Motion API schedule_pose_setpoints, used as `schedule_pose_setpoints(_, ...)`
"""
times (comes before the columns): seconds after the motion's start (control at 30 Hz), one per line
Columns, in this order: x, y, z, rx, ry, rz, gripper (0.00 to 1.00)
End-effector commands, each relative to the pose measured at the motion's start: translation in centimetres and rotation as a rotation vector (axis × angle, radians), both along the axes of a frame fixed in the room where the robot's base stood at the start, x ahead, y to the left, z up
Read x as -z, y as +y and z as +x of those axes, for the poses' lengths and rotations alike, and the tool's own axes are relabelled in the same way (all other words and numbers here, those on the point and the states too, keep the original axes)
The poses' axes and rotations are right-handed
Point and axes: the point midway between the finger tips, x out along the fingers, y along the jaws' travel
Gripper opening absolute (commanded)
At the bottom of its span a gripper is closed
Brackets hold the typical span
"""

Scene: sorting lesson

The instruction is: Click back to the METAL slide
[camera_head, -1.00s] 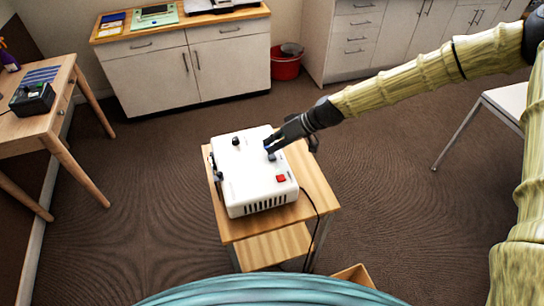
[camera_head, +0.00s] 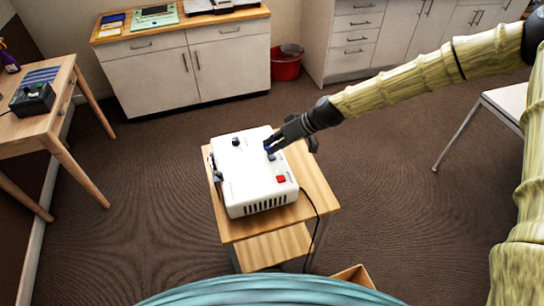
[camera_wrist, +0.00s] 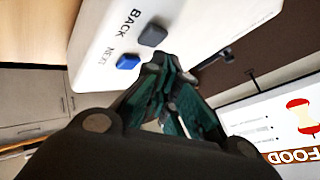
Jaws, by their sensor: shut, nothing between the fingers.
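The white projector (camera_head: 250,185) sits on a small wooden stand, with a grey button (camera_wrist: 152,35) beside the word BACK and a blue button (camera_wrist: 128,62) beside the word NEXT in the wrist view. My gripper (camera_wrist: 160,65) is shut and empty, its fingertips close to both buttons. I cannot tell whether they touch either one. In the head view my gripper (camera_head: 271,146) is over the projector's top beside the buttons. A lit screen (camera_wrist: 285,120) in the wrist view shows a slide with an apple core and the word FOOD, partly cut off.
The projector top also has a red switch (camera_head: 281,179) and a black knob (camera_head: 235,142). A cable hangs off the right of the wooden stand (camera_head: 315,190). A wooden desk (camera_head: 50,125) stands left, cabinets (camera_head: 150,75) behind. Carpet around the stand is mostly clear.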

Motion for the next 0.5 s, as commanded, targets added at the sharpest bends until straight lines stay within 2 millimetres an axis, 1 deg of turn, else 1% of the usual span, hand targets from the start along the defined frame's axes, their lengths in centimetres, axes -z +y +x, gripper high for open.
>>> schedule_pose_setpoints(0.33, 0.86, 0.03, -0.01, -0.001, -0.001, 0.0, 0.0)
schedule_pose_setpoints(0.5, 0.84, 0.04, -0.02, 0.0, 0.0, 0.0, 0.0)
